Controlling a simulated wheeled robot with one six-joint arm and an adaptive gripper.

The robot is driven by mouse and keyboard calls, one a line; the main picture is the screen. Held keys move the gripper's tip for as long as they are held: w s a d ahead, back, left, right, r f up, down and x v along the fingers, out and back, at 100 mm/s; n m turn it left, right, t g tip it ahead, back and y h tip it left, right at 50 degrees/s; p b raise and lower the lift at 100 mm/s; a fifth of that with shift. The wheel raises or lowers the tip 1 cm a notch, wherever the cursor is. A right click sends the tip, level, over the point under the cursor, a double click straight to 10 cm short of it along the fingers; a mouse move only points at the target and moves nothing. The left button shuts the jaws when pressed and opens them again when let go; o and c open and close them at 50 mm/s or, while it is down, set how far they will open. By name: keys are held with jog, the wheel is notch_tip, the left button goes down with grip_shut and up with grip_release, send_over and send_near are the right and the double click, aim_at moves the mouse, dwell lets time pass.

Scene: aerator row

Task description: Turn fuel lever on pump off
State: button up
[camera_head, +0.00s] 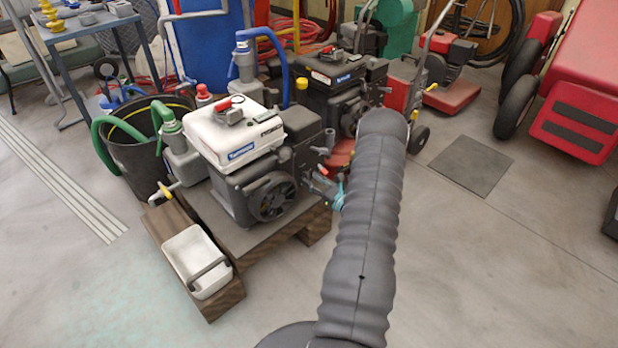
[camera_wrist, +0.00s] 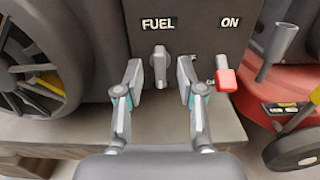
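The pump (camera_head: 240,140) has a white tank over a dark engine body and stands on a pallet in the head view. In the wrist view its dark panel (camera_wrist: 195,45) carries the labels FUEL and ON. The grey fuel lever (camera_wrist: 159,62) hangs roughly vertical just below the FUEL label. My gripper (camera_wrist: 159,76) is open, with one finger on each side of the lever and a visible gap to both. It appears not to touch the lever.
A red-tipped lever (camera_wrist: 227,80) sits below the ON label, close to my right finger. A second, dark pump (camera_head: 335,85) stands behind the white one. A white tray (camera_head: 197,262) lies on the pallet's front beam (camera_head: 224,301).

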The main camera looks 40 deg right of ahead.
aim_at(306, 177)
jog(key=shift+w, duration=1.25)
grip_shut()
